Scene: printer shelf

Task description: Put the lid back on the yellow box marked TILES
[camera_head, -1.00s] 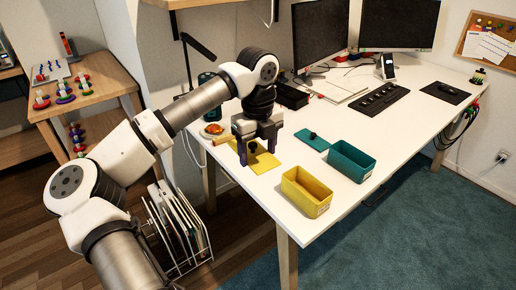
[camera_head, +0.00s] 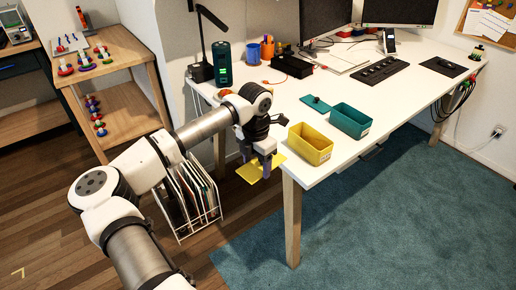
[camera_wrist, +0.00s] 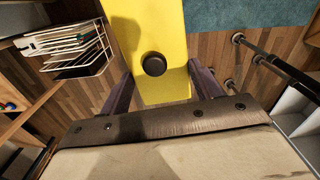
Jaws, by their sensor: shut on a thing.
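The yellow lid (camera_head: 250,172), flat with a dark round knob (camera_wrist: 153,64), is in my gripper (camera_head: 256,163). In the wrist view the lid (camera_wrist: 160,25) lies between my two fingers, and wood floor shows beyond it. In the head view it hangs in the air just off the desk's front left edge. The open yellow box (camera_head: 308,155) stands on the desk near the front edge, to the right of my gripper and apart from it. Its small white label is too small to read. Part of the lid is hidden behind my fingers.
A teal open box (camera_head: 358,130) stands behind and right of the yellow box, with a teal lid (camera_head: 318,103) left of it. A file rack (camera_head: 190,195) stands on the floor below my arm.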

